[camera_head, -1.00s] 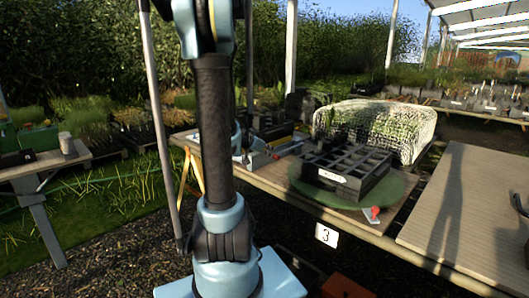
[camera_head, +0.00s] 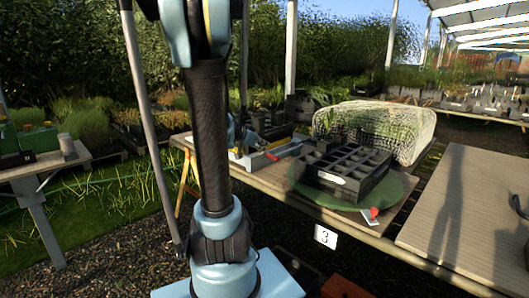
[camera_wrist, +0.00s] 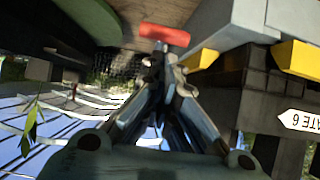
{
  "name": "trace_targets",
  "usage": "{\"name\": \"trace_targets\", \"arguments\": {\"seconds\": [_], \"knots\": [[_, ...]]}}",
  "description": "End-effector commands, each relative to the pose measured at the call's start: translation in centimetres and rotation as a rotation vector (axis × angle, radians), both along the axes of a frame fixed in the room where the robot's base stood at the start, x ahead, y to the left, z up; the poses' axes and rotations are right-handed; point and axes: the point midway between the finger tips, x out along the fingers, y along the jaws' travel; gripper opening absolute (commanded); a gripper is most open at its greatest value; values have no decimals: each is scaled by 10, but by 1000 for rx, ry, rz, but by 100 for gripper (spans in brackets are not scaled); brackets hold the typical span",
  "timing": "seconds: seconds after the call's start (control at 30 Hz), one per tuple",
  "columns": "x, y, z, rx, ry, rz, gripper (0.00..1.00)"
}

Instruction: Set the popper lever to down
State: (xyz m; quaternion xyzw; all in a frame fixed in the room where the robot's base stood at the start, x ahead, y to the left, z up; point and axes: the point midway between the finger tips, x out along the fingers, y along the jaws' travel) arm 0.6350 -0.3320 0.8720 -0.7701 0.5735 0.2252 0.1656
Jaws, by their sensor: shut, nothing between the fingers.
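A red bar (camera_wrist: 165,34), which looks like the popper lever's handle, lies just beyond my fingertips in the wrist view. My gripper (camera_wrist: 165,62) is shut, with nothing between its fingers. The fingertips are close to the bar; I cannot tell if they touch it. In the head view a small red handle (camera_head: 271,156) sticks out from a grey unit (camera_head: 253,160) on the bench, just right of my arm. My arm hides part of that unit and the gripper's fingers there. Whether the lever is up or down is not clear.
A black tray (camera_head: 345,178) stands on a green disc (camera_head: 392,197) to the right, with another red knob (camera_head: 374,212) at its front edge. A mesh cover (camera_head: 415,125) is behind. Grey and yellow parts (camera_wrist: 300,57) stand close to my gripper.

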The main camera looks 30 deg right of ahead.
Motion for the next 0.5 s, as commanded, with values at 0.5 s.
{"name": "trace_targets", "arguments": {"seconds": [0.5], "knots": [[-19, 64, 22, 0, -1, 3, 0]]}}
